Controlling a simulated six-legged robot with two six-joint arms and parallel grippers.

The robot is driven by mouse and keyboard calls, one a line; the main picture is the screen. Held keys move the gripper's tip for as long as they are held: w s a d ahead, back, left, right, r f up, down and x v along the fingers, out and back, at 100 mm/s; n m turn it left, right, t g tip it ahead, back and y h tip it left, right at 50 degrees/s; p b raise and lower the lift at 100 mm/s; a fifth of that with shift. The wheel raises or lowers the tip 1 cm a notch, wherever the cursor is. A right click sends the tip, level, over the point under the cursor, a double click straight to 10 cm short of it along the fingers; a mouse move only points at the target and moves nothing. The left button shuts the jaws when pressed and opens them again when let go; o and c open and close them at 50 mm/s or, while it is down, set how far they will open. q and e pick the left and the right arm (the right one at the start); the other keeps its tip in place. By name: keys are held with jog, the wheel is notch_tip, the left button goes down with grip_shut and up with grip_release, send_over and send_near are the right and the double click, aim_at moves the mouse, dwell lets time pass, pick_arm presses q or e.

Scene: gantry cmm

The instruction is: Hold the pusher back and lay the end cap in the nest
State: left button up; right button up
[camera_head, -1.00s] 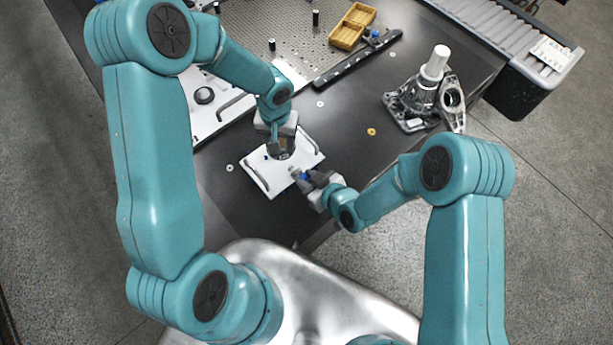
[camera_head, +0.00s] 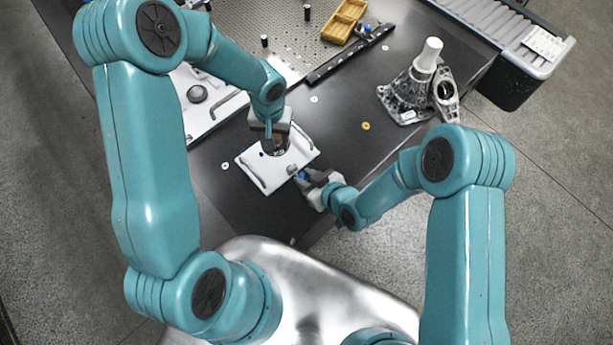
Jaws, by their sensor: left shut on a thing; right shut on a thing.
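A white fixture plate (camera_head: 250,167) with bar handles lies on the dark table. My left gripper (camera_head: 273,146) is above the plate's far half, shut on a dark piece, probably the end cap; the arm and fingers hide most of it. I cannot tell whether the piece touches the nest, which is hidden beneath. My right gripper (camera_head: 304,178) is at the plate's near right edge, shut on the small pusher, which shows a blue part. The fingers cover most of the pusher.
A metal casting with a white cylinder (camera_head: 428,55) stands at the right. A yellow tray (camera_head: 343,22) and a black rail (camera_head: 335,62) lie behind. A larger white plate (camera_head: 193,112) is left of the fixture. The table between fixture and casting is mostly clear.

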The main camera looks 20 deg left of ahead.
pick_arm(q)
send_over(278, 158)
jog(key=shift+w+f, duration=0.1)
jog(key=shift+f, duration=2.15)
pick_arm(e)
jog(key=shift+d+f, duration=0.1)
jog(key=shift+f, duration=0.05)
pick_arm(q)
jog(key=shift+f, duration=0.15)
pick_arm(e)
jog(key=shift+s, duration=0.1)
pick_arm(q)
jog(key=shift+f, duration=0.75)
jog(key=shift+f, duration=0.6)
jog(key=o, duration=1.3)
jog(key=shift+r, duration=3.5)
